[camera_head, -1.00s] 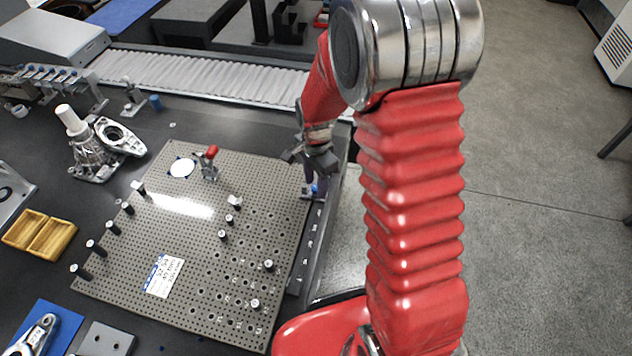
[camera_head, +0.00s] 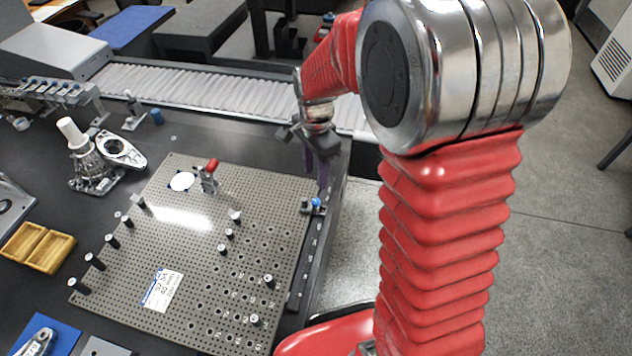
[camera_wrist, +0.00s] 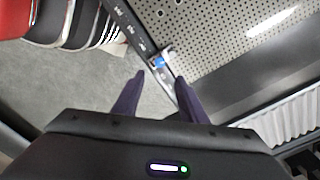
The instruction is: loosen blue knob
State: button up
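The small blue knob (camera_head: 316,202) sits on a grey metal clamp block at the right edge of the perforated plate. It also shows in the wrist view (camera_wrist: 159,62), just beyond and between my fingertips. My gripper (camera_head: 322,172) hangs above and behind the knob, apart from it. In the wrist view its two dark purple fingers (camera_wrist: 160,76) are spread with nothing between them, so it is open and empty.
The perforated plate (camera_head: 205,235) carries several black posts and a red-handled toggle clamp (camera_head: 208,176). A pale bellows-covered rail (camera_head: 200,88) runs behind. A wooden tray (camera_head: 38,248) and metal castings stand at left. Grey floor (camera_head: 560,250) lies open at right.

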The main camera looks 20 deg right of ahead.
notch_tip(320, 180, up, 3)
jog(key=shift+f, duration=0.1)
dwell(0.4)
jog(key=s+r+n+t, duration=0.2)
jog(key=s+r+n, duration=0.5)
jog(key=s, duration=0.3)
jog(key=s+r+n+t, duration=0.3)
jog(key=s+r+n, duration=0.4)
jog(key=s, duration=0.3)
jog(key=shift+a+r+t, duration=0.15)
jog(key=shift+r+t, duration=0.1)
jog(key=shift+t, duration=0.05)
jog(key=shift+c, duration=1)
jog(key=shift+a, duration=0.1)
